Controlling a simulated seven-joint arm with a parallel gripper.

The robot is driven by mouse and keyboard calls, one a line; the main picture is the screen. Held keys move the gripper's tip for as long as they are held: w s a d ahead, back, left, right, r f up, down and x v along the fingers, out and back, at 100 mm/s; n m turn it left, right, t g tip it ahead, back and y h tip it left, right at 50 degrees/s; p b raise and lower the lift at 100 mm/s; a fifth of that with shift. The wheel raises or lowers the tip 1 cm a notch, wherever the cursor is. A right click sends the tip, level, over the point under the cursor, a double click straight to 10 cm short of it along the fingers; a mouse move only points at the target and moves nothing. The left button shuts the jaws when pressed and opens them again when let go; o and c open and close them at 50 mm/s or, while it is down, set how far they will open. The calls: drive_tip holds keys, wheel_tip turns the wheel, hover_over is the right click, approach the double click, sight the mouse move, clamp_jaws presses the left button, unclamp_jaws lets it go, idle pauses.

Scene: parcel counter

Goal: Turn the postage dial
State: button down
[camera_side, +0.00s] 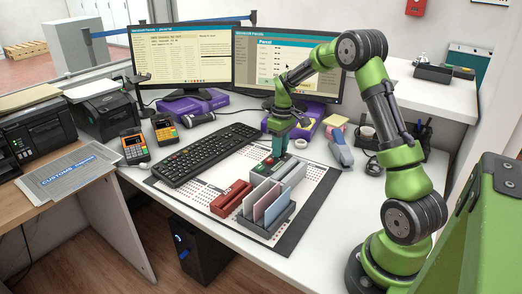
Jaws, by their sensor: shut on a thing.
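My gripper (279,146) points down at the back of the mat, to the right of the keyboard. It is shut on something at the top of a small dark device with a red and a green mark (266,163). The postage dial itself is hidden by the fingers or too small to make out, so I cannot tell how far it is turned. The device stands on the white patterned mat with a dark border (214,205).
A grey rack with upright cards (268,211) and a red block (231,198) stand just in front. The black keyboard (207,155) lies to the left. A grey-blue handheld tool (341,149) lies to the right. Two monitors (190,60) stand behind.

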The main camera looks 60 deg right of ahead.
sight(283, 149)
drive_tip(key=m, duration=0.3)
drive_tip(key=shift+m, duration=0.3)
drive_tip(key=shift+r+m, duration=0.1)
drive_tip(key=shift+m, duration=2.2)
drive_tip(key=c, duration=1.1)
unclamp_jaws()
wheel_tip(283, 149, up, 17)
drive_tip(key=shift+s+d, duration=0.3)
drive_tip(key=shift+s, duration=0.05)
